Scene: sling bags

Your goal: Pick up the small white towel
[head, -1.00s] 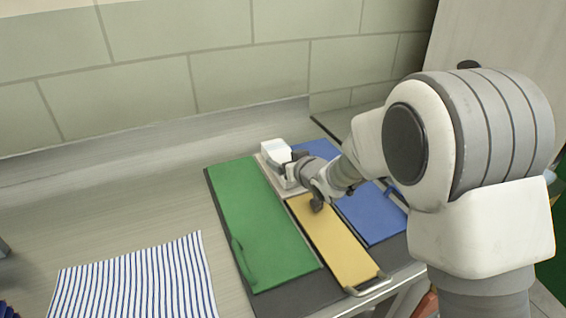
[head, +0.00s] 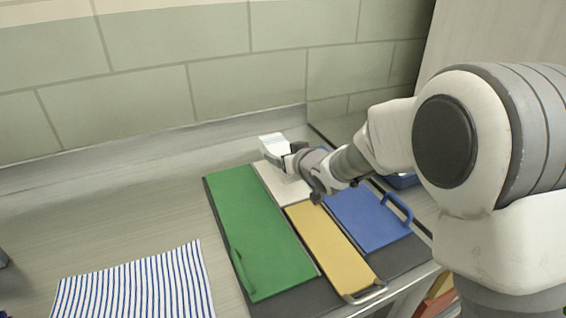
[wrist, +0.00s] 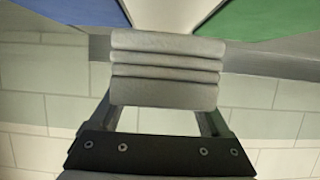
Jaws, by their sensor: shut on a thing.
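The small white towel (head: 273,145) is folded into a stack and held at the back of the coloured boards in the head view. It fills the upper middle of the wrist view as several grey-white folded layers (wrist: 165,68). My gripper (head: 288,157) is shut on it, with one finger along each side in the wrist view (wrist: 160,105). The towel appears raised a little above the pale board (head: 283,188); the exact gap is hard to tell.
A green board (head: 255,230), a yellow board (head: 330,245) and a blue board (head: 365,218) with handles lie near the pale board. A blue-striped cloth (head: 135,290) lies at front left. The tiled wall (head: 240,95) is close behind.

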